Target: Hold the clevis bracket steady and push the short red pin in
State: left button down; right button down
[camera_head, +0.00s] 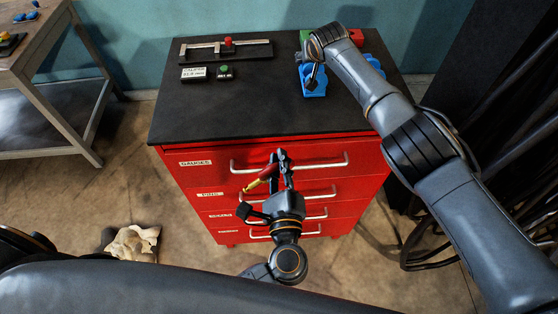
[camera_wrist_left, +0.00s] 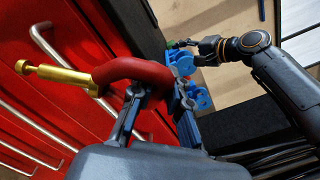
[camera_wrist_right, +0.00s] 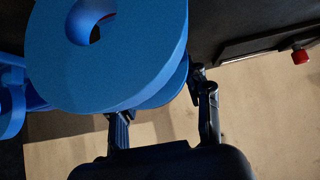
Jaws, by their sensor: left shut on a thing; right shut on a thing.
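The blue clevis bracket (camera_head: 312,84) stands near the back right of the black cabinet top. It fills much of the right wrist view (camera_wrist_right: 150,75), a round blue lug with a hole. My right gripper (camera_head: 316,65) is shut on the bracket, partly hidden by its own arm in the head view. My left gripper (camera_head: 281,157) is in front of the red drawers, below the top's front edge and apart from the bracket. It is shut on the red pin's curved red handle (camera_wrist_left: 135,70). The pin's brass shaft (camera_wrist_left: 55,75) points left in the left wrist view.
The red cabinet (camera_head: 195,180) has several labelled drawers with protruding handles. On its top are a sliding gauge (camera_head: 205,50), a white label block (camera_head: 193,74) and a green button (camera_head: 224,71). The front middle is clear. A cloth (camera_head: 133,242) lies on the floor.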

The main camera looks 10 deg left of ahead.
aim_at(275, 126)
pick_arm(q)
jog(key=shift+x, duration=5.25)
jog(key=shift+s, duration=0.1)
jog(key=shift+v, duration=1.9)
jog(key=v, duration=1.2)
